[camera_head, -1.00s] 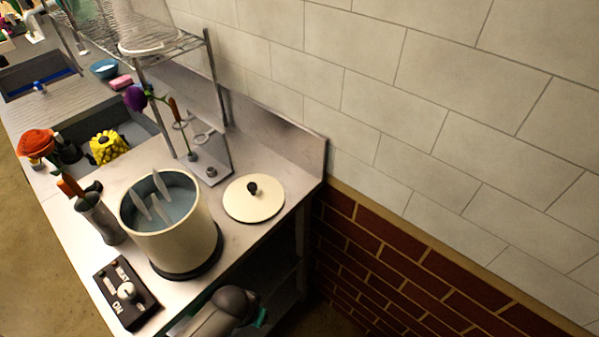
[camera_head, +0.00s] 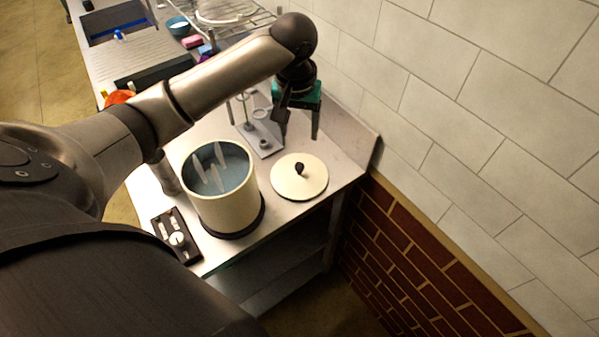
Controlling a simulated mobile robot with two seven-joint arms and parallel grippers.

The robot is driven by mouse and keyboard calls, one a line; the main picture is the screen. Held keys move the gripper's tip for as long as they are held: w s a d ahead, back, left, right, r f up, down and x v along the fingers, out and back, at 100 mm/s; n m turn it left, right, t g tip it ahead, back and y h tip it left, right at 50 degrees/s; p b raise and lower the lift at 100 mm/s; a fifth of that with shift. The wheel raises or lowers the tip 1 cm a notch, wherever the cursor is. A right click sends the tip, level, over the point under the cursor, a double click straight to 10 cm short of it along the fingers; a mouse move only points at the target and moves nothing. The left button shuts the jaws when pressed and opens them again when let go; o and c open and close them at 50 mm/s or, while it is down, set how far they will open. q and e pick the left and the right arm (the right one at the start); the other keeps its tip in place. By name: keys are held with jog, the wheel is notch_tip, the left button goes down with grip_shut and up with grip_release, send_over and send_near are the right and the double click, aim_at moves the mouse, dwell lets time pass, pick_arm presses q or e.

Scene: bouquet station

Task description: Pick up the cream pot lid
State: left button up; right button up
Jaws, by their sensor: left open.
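The cream pot lid (camera_head: 312,184) is a round cream disc with a dark knob (camera_head: 300,168). It lies flat on the counter (camera_head: 232,258), to the right of the cream pot (camera_head: 229,208) and apart from it. My left gripper (camera_head: 300,128) is open, pointing down above the counter behind the lid, with nothing seen between its fingers. In the picture it is just above the lid and not touching it. The pot is uncovered and holds bluish water with several pale pieces in it. My right gripper is not in view.
A grey stand (camera_head: 262,140) is behind the pot, close to my left gripper. A dark control box (camera_head: 176,238) sits at the pot's front left. A tiled wall (camera_head: 470,120) bounds the right side. My left arm hides part of the counter.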

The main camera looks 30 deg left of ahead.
pick_arm(q)
jog(key=b, duration=0.1)
send_over(299, 165)
jog(key=s, duration=0.1)
jog(key=f, duration=0.9)
jog(key=shift+d+f, duration=0.25)
jog(key=shift+d, duration=0.15)
jog(key=shift+w+a+f+b, duration=0.1)
jog(key=shift+w+f+b, duration=0.1)
jog(key=shift+f, duration=0.65)
jog(key=shift+w+a+f+b, duration=0.1)
jog(key=shift+f+b, duration=0.15)
jog(key=shift+f, duration=0.65)
jog(key=shift+w+a+f+b, duration=0.1)
jog(key=shift+w+f+b, duration=0.1)
jog(key=shift+f, duration=0.65)
jog(key=shift+s, duration=0.1)
grip_shut()
